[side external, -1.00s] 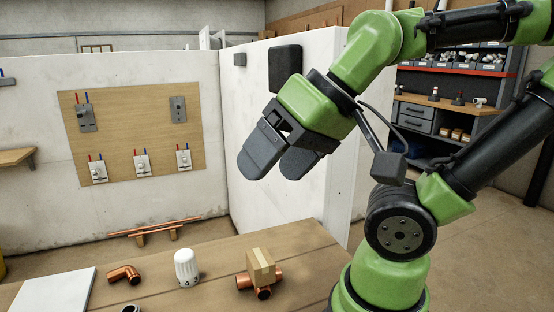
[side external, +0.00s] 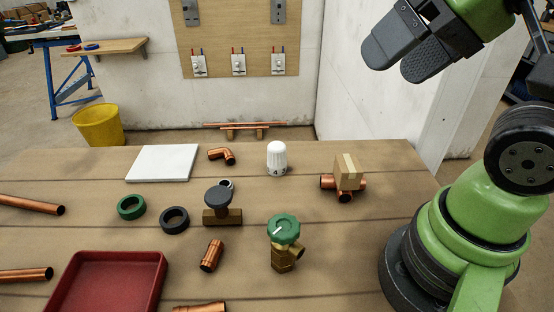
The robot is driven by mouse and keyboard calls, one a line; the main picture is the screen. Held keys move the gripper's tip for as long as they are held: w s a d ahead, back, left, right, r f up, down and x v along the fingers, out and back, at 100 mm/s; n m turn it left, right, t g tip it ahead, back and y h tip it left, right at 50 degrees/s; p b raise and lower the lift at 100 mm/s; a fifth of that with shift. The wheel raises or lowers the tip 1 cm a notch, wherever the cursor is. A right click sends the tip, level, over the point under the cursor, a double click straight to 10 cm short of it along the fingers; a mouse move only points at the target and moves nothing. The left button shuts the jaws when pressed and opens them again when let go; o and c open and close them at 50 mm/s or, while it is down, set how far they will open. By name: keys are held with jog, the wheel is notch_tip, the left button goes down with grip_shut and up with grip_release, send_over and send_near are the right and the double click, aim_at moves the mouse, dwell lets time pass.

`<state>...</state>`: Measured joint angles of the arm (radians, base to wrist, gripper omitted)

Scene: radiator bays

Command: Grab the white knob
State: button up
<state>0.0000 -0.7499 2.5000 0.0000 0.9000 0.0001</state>
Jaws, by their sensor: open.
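The white knob (side external: 277,159) stands upright on the wooden bench, towards its back edge and near the middle of the side view. It is a ribbed white cap with a dark mark low on its front. My gripper (side external: 395,62) is at the upper right, well above the bench and to the right of the knob. Its two dark grey fingers are apart with nothing between them. Nothing hides the knob.
A copper tee with a wooden block (side external: 349,173) stands right of the knob, and a copper elbow (side external: 222,155) left. A green-topped brass valve (side external: 283,240) and a dark-capped brass valve (side external: 222,205) stand nearer. A red tray (side external: 108,284) lies front left. A white board (side external: 162,163) lies back left.

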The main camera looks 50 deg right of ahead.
dwell(0.5)
jog(key=g+h, duration=0.3)
send_over(277, 145)
jog(key=s, duration=0.5)
notch_tip(277, 145, down, 12)
jog(key=shift+n+g, duration=0.5)
jog(key=x, duration=0.7)
jog(key=w+x, duration=0.1)
jog(key=x, duration=0.3)
jog(key=shift+a+r, duration=0.1)
jog(key=shift+a, duration=0.25)
jog(key=shift+a+x, duration=0.15)
jog(key=shift+x, duration=1.4)
jog(key=shift+a+x, duration=0.1)
jog(key=shift+x, duration=1.45)
jog(key=c, duration=1)
